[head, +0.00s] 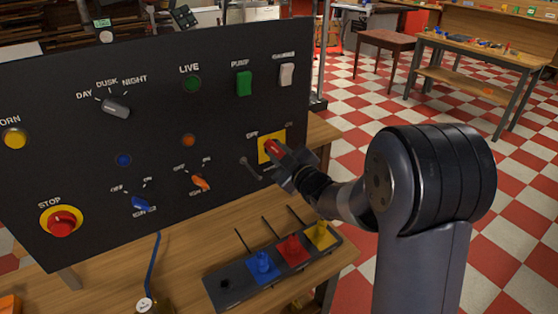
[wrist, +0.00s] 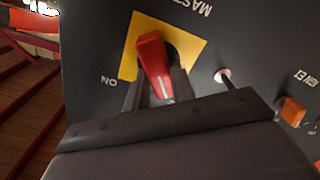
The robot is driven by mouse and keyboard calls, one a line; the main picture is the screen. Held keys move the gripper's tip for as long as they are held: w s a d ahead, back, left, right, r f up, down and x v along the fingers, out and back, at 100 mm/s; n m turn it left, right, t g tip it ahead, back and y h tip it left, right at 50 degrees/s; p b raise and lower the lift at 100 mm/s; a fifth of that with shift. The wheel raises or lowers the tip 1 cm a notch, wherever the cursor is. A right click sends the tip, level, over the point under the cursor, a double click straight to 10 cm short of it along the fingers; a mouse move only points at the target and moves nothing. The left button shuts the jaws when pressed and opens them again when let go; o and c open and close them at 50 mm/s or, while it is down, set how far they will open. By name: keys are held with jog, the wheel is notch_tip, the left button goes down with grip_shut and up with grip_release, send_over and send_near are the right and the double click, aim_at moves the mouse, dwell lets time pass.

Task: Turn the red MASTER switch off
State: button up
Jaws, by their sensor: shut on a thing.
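The red MASTER switch (head: 272,147) is a red handle on a yellow plate (head: 264,157) at the lower right of the dark panel (head: 150,130). In the wrist view, the red handle (wrist: 152,62) stands slightly tilted on its yellow plate (wrist: 131,47). OFF is printed at the plate's upper left in the head view. ON shows to the left in the inverted wrist view. My gripper (head: 281,156) is at the switch from the lower right. Its fingers (wrist: 158,90) are shut on the red handle, one on each side, and partly hide its base.
A small metal lever (head: 251,166) sticks out left of the plate. Orange (head: 200,182) and blue (head: 141,203) knobs and a red STOP button (head: 62,222) are further left. Below, a dark tray (head: 238,288) holds blue, red and yellow pieces on the wooden bench.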

jog(key=shift+f+n+b, duration=0.1)
jog(key=shift+n+b, duration=0.7)
jog(key=shift+b, duration=0.2)
jog(key=o, duration=1)
jog(key=b+v, duration=0.1)
jog(key=v, duration=0.9)
jog(key=shift+s+d, duration=0.2)
jog(key=shift+s, duration=0.15)
